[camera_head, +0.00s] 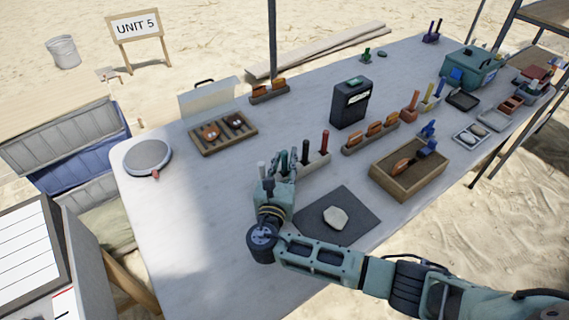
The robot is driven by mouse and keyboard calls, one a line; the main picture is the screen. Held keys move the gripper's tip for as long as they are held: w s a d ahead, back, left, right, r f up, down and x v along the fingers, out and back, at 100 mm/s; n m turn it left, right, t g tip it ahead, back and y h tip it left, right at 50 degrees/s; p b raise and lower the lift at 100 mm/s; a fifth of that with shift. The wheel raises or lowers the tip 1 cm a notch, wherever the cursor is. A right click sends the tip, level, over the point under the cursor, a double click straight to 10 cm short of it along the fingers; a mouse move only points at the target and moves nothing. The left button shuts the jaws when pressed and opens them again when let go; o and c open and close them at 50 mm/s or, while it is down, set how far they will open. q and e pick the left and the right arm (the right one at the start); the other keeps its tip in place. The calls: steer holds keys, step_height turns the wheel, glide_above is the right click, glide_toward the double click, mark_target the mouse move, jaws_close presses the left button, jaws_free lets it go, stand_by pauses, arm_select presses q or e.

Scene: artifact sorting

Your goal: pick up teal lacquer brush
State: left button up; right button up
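A pale brush rack (318,166) stands near the middle of the table with upright handles in it. A red handle (325,142) and a dark green or black handle (305,152) stand at its right. A teal handle (283,160), which looks like the teal lacquer brush, stands left of them. A white handle (262,170) is at the far left. My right gripper (281,180) is at the left end of the rack, close by the teal handle and overlapping its lower part. I cannot tell whether its fingers are closed. My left gripper is out of view.
A wooden tray (392,188), a black box (350,104) and a holder with orange-handled tools (367,139) stand to the right.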

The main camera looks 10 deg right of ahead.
jaws_close()
